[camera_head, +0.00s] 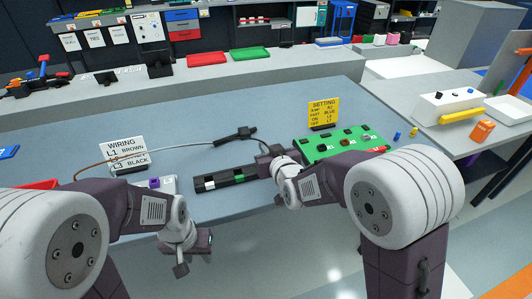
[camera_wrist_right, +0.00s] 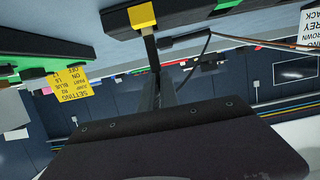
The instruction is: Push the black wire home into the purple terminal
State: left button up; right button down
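A white block with a purple terminal (camera_head: 154,183) on top is at the table's front edge, partly behind my left arm. A brown and a pale wire (camera_head: 130,162) arc from near the wiring sign to a black plug-like piece (camera_head: 240,134). A black wire bends from that piece toward my right gripper (camera_head: 273,152); its end is hidden. My right gripper's dark fingers (camera_wrist_right: 157,62) are by a yellow block (camera_wrist_right: 142,16) on a dark strip in the right wrist view. My left gripper (camera_head: 194,257) is open and empty, off the front edge, below the purple terminal.
A green board (camera_head: 340,141) is to the right. The wiring sign (camera_head: 122,153) and yellow setting sign (camera_head: 323,112) stand on the table. The table's middle, behind the wires, is mostly clear.

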notch_tip(320, 180, up, 17)
jog(key=p, duration=0.4)
jog(key=shift+p, duration=0.35)
